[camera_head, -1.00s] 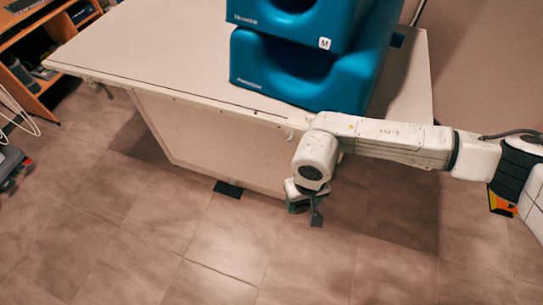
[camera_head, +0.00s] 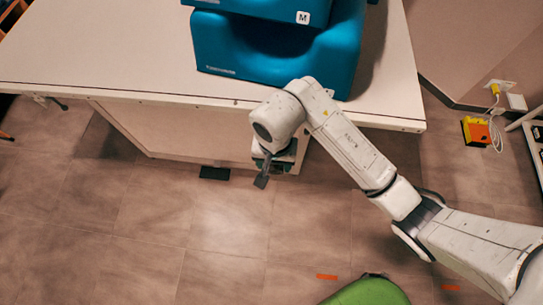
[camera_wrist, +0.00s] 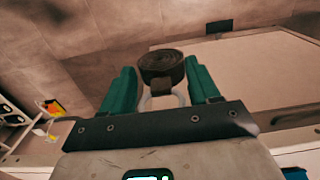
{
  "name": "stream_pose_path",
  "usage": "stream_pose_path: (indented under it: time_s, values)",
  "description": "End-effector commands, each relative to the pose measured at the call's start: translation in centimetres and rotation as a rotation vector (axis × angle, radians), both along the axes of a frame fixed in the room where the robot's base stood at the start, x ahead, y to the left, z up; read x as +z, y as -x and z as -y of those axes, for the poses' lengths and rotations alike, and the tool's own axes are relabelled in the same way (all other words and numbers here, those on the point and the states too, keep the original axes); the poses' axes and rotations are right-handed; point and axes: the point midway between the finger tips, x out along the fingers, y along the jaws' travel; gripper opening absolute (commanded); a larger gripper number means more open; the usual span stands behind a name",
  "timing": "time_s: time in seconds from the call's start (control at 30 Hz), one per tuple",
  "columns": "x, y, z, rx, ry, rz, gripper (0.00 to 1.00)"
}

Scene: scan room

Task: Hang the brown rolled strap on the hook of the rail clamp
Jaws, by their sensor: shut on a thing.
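The brown rolled strap (camera_wrist: 162,68) sits between the two green fingers of my gripper (camera_wrist: 162,82) in the wrist view. A pale grey loop shows at the strap's near side. In the head view my gripper (camera_head: 277,167) hangs low in front of the table's front edge, shut on the strap; the strap is not clearly visible there. The rail clamp (camera_head: 48,101) is a small dark piece at the table's front edge, far left of my gripper. Its hook is too small to make out clearly.
The white table (camera_head: 120,75) bears blue cushions (camera_head: 215,50) behind my gripper. A green rounded object (camera_head: 368,291) is at the bottom edge. A yellow-orange device (camera_head: 476,131) lies by the right wall. The tiled floor before the table is largely clear.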

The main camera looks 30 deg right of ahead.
Motion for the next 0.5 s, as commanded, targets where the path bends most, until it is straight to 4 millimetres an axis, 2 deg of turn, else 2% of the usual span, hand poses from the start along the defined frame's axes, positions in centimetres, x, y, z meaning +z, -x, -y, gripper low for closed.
stream_pose_path:
  time_s: [0.5]
  values:
    - [-0.1, -2.1, 1.5, 0.004, 0.000, -0.001, 0.30]
